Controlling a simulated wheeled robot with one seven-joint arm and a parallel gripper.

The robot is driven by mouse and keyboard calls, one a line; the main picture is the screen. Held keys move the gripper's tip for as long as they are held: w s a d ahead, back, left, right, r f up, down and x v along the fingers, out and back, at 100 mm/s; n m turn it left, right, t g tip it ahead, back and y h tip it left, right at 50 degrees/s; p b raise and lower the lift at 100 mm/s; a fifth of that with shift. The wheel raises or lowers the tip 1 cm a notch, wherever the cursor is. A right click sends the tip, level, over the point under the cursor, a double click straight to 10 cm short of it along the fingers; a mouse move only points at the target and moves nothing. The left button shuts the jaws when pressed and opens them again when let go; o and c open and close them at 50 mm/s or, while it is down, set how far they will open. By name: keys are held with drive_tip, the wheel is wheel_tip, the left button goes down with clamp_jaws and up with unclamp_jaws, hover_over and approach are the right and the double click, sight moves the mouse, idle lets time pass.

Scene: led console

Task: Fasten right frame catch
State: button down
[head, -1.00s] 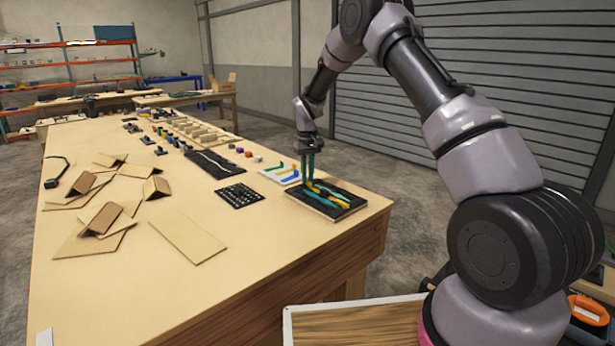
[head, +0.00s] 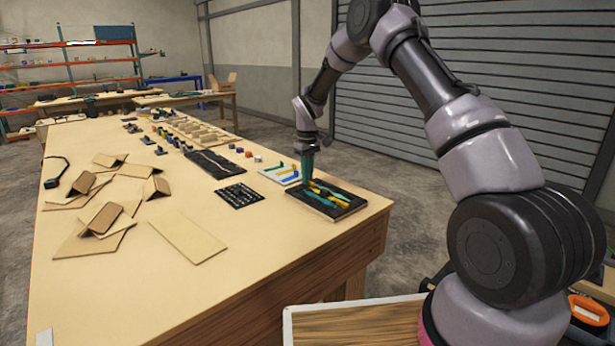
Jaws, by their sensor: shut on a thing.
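A dark framed board (head: 338,210) with yellow and teal strips on it lies flat near the right edge of the workbench. My gripper (head: 308,178) points down at the far left part of this board. Its teal fingers are closed together on something small at the board, near the end of a yellow strip. The gripped thing is mostly hidden by the fingers, and I cannot tell whether it is the right frame catch. No catch can be made out clearly at this size.
A white panel with coloured strips (head: 276,175) lies just left of my gripper. A black perforated plate (head: 238,194), a flat cardboard sheet (head: 188,236) and folded cardboard pieces (head: 102,218) lie further left.

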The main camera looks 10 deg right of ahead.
drive_tip(key=c, duration=0.9)
unclamp_jaws()
drive_tip(key=shift+o, duration=0.2)
wheel_tip(320, 180, up, 11)
